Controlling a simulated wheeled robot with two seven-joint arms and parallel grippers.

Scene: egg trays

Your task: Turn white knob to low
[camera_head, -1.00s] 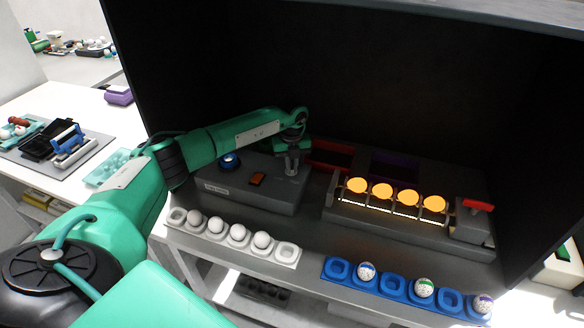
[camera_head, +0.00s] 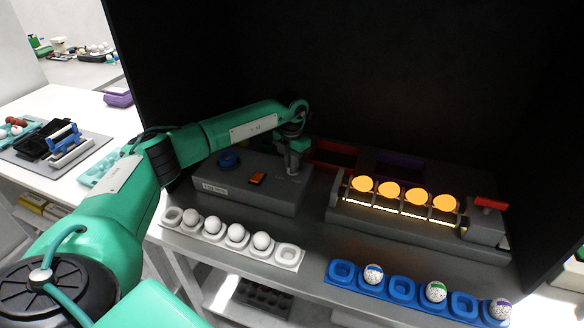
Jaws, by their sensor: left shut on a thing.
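My left arm reaches in from the left to a grey control box (camera_head: 245,194) inside the dark booth. My left gripper (camera_head: 292,170) points down at the right end of the box top. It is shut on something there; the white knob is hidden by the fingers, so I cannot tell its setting. A blue knob (camera_head: 229,160) and an orange switch (camera_head: 257,179) sit on the same box, left of the gripper. My right gripper is not in view.
A white tray (camera_head: 287,255) with several white eggs stands in front of the box. A blue tray (camera_head: 403,287) with speckled eggs is at the front right. A grey candling unit with glowing orange discs (camera_head: 389,191) and a red handle (camera_head: 490,203) stands to the right.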

